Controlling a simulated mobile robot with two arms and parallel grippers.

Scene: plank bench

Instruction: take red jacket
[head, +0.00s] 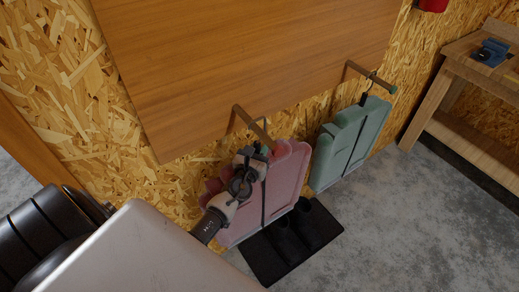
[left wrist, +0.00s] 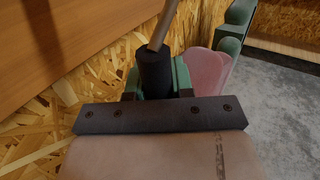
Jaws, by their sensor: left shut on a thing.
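The red jacket (head: 287,178), a faded pink, hangs flat below the left wooden peg (head: 252,124) on the wall board. A dark strip runs down its front. In the left wrist view a pink part of it (left wrist: 205,70) shows right of the fingers. My left gripper (head: 262,150) is at the jacket's top, by the peg's end, and is shut at the hanger. In the left wrist view its green fingers (left wrist: 155,80) flank a dark cylinder at the peg's end. The exact grip point is hidden. My right gripper is not in view.
A green jacket (head: 350,142) hangs on the right peg (head: 370,75), close beside the red one. Dark boots (head: 290,240) stand on a black mat (head: 262,262) below. A wooden bench (head: 470,75) stands at the right. The grey floor in front is clear.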

